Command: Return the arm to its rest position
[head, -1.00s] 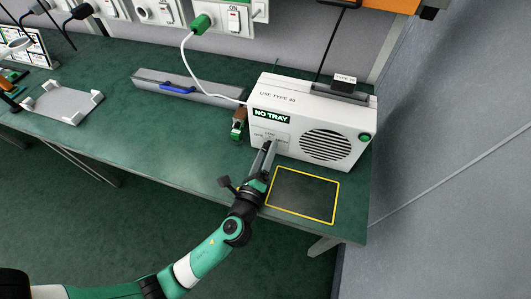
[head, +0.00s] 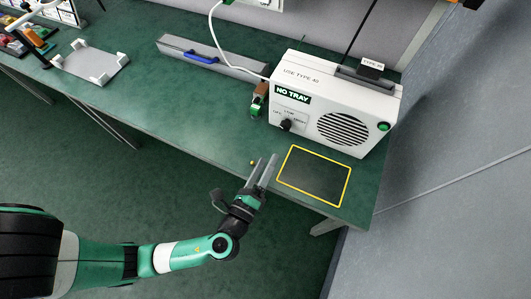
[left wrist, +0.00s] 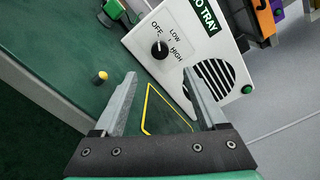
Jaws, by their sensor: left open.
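My left gripper (head: 265,170) is open and empty. It hovers by the front edge of the green bench, just left of the yellow-outlined square (head: 314,177). In the left wrist view its two fingers (left wrist: 160,105) stand apart with nothing between them, the yellow outline (left wrist: 165,112) showing beyond. The white machine (head: 336,103) with a "NO TRAY" label stands behind, apart from the gripper. Its black knob (head: 286,125) also shows in the left wrist view (left wrist: 159,50), beside the words OFF, LOW and HIGH. My right gripper is not in view.
A small yellow-topped peg (left wrist: 99,77) stands on the bench left of the fingers. A long grey tray with a blue handle (head: 203,59) and a white tray (head: 91,65) are farther left. The bench front is mostly clear.

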